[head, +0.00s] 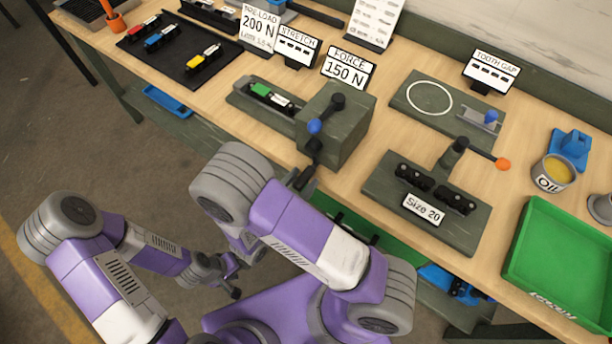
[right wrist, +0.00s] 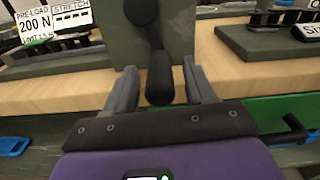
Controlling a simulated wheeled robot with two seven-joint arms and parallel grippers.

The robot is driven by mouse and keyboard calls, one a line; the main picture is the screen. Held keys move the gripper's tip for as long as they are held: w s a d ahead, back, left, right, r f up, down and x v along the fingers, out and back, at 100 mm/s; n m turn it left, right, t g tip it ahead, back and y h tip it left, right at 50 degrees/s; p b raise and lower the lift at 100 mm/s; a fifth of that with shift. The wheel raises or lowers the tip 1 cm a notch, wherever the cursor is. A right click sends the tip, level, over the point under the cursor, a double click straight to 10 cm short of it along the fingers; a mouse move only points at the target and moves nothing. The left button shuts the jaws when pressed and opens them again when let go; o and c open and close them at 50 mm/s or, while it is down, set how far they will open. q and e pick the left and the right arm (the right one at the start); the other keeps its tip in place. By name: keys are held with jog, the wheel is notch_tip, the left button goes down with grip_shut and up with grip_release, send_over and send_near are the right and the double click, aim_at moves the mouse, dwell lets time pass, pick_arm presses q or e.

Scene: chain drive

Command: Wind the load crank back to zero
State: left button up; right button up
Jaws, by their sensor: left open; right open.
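The load crank (head: 314,146) is on the front of a grey-green block (head: 352,130), below a blue ball (head: 314,126). In the right wrist view its black grip (right wrist: 160,80) hangs down between my right gripper's fingers (right wrist: 160,88), with gaps on both sides. My right gripper (head: 303,178) is open at the block's front, partly hidden by my arm in the head view. The force sign (head: 347,68) reads 150 N. My left gripper (head: 225,278) is open, low in front of the bench and away from the crank.
A green chain link piece (head: 262,90) lies in the fixture left of the block. A Size 20 fixture (head: 420,205) with an orange-tipped lever stands to the right. A green tray (head: 565,255) and an oil tin (head: 553,172) are further right. The pre-load sign (head: 258,27) reads 200 N.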

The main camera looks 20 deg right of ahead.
jog(key=shift+x, duration=1)
jog(key=shift+c, duration=0.5)
grip_shut()
